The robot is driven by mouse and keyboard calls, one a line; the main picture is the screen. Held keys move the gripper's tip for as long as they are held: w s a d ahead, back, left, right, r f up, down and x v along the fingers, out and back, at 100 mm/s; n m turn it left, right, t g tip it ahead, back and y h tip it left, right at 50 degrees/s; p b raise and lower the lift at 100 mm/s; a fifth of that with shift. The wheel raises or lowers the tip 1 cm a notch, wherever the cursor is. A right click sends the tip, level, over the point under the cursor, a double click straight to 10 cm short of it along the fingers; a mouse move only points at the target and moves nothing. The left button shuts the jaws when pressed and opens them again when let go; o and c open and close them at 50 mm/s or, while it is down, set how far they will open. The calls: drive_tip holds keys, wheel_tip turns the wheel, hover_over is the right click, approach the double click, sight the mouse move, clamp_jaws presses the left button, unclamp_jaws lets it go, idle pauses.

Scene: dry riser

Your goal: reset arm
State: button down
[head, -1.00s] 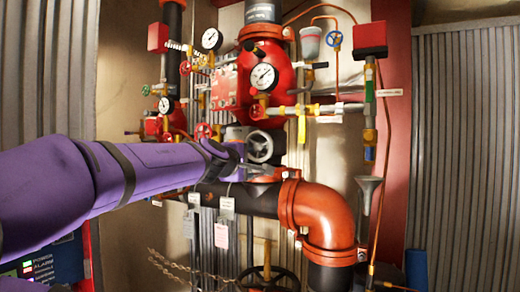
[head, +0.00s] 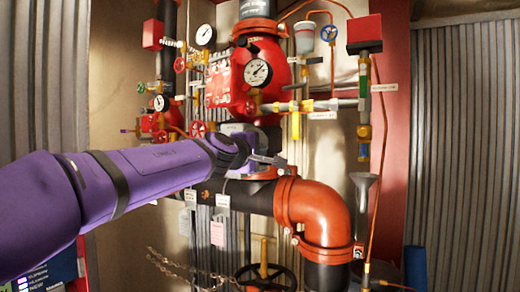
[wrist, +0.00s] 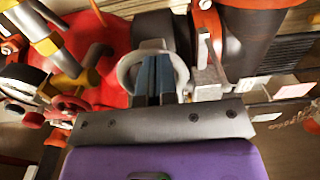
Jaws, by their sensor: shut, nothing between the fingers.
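My purple arm reaches in from the left in the head view, and my gripper (head: 268,160) is in front of the riser, just above the red elbow pipe (head: 312,208). In the wrist view my gripper (wrist: 154,98) shows its two blue-grey fingers side by side, shut with nothing between them. In the head view my gripper and wrist hide most of that handwheel.
A yellow-handled lever (head: 295,125), thin copper pipes and a grey funnel (head: 363,185) are to the right. A dark handwheel (head: 265,278) sits below. Corrugated walls flank the alcove.

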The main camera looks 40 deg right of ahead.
drive_tip(key=shift+v, duration=1.3)
drive_tip(key=shift+w+a+r, duration=0.15)
drive_tip(key=shift+w, duration=0.05)
drive_tip(key=shift+r, duration=0.1)
